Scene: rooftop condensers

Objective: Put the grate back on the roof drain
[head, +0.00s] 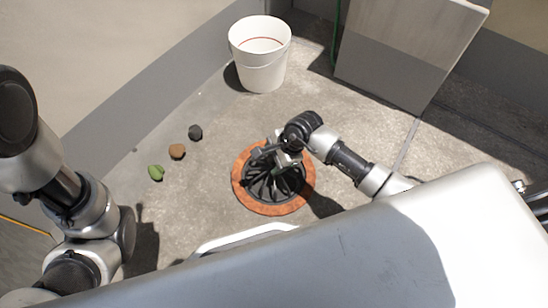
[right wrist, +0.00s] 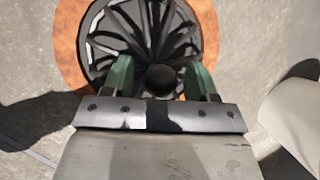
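The black ribbed grate (head: 272,182) sits within the orange-brown ring of the roof drain (head: 243,197). Whether it is fully seated I cannot tell. My right gripper (head: 287,160) is over the far side of the grate. In the right wrist view the grate (right wrist: 150,30) fills the ring (right wrist: 207,22). There the green fingertips of my right gripper (right wrist: 161,78) are wide apart, with the grate's round black knob (right wrist: 160,80) between them and a gap on each side. My left arm shows at the left, but its gripper is not in view.
A white bucket (head: 260,65) stands behind the drain near the wall. A green leaf-like thing (head: 156,172), a brown stone (head: 177,151) and a dark stone (head: 195,132) lie to the left. A grey box-shaped unit (head: 405,50) stands at the back right.

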